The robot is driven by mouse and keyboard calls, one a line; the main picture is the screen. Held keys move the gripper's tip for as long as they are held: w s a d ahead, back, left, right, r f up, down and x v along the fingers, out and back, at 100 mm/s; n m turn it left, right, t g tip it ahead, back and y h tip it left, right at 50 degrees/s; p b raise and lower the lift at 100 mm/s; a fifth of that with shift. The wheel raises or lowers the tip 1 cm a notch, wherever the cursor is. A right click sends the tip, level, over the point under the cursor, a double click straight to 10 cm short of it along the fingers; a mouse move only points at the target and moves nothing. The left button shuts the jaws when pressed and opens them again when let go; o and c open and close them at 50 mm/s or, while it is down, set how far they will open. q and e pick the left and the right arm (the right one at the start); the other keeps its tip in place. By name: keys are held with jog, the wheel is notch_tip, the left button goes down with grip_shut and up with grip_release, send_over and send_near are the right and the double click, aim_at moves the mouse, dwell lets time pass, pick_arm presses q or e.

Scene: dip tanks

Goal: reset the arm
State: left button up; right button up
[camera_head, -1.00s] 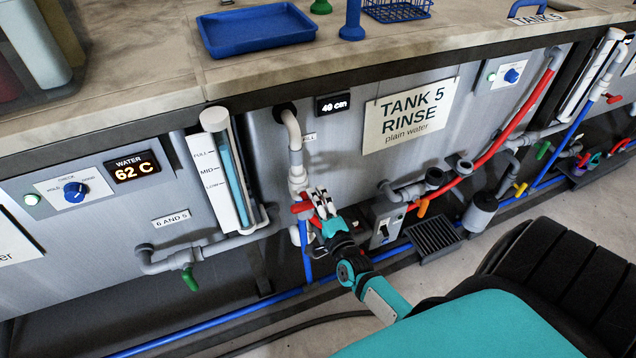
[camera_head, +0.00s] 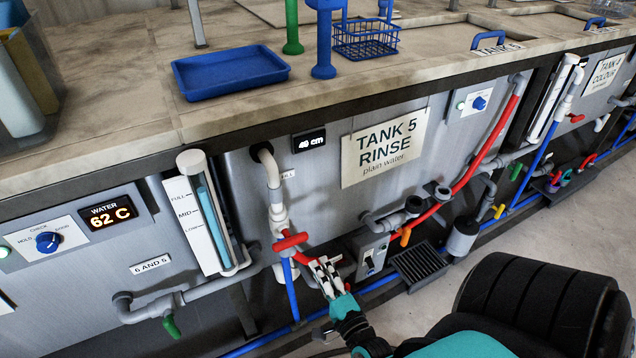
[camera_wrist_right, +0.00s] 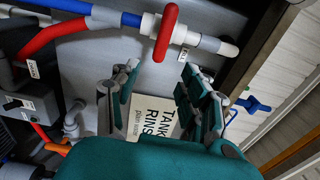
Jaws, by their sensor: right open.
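My right gripper (camera_head: 326,276) is in the lower middle of the head view, in front of the tank 5 panel. It sits below and right of a red valve handle (camera_head: 290,242) on a white and grey pipe. The right wrist view shows its two fingers (camera_wrist_right: 158,95) spread apart with nothing between them. In that view the red handle (camera_wrist_right: 167,35) is beyond the fingers, near the top, and apart from them. The tank 5 rinse sign (camera_wrist_right: 155,118) shows between the fingers. My left gripper is not in view.
A level tube (camera_head: 205,212) and a green-handled drain valve (camera_head: 172,327) are at the left. A switch box (camera_head: 371,257) and a floor grate (camera_head: 419,266) are right of the gripper. A blue tray (camera_head: 230,73) and a wire basket (camera_head: 366,40) stand on the counter. Open floor lies at the right.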

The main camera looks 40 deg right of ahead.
dwell(0.4)
jog(key=s+a+f+n+g+y, duration=0.1)
jog(key=s+a+f+n+g, duration=0.2)
jog(key=f, duration=0.5)
jog(key=s+a+f+n+g+y, duration=0.2)
jog(key=f+n, duration=0.2)
jog(key=f, duration=0.4)
jog(key=s+a+f+n+g+y, duration=0.1)
jog(key=s+a+f+n+g, duration=0.2)
jog(key=f, duration=0.5)
jog(key=s+f+n+g, duration=0.4)
jog(key=s+f+n, duration=0.2)
jog(key=s, duration=0.6)
jog(key=s+f+n+g, duration=0.4)
jog(key=s+f+n, duration=0.3)
jog(key=s, duration=0.5)
jog(key=shift+a+f+n+p, duration=0.3)
jog(key=shift+f+p, duration=0.1)
jog(key=shift+f, duration=0.5)
jog(key=shift+w, duration=0.1)
jog(key=shift+c, duration=0.6)
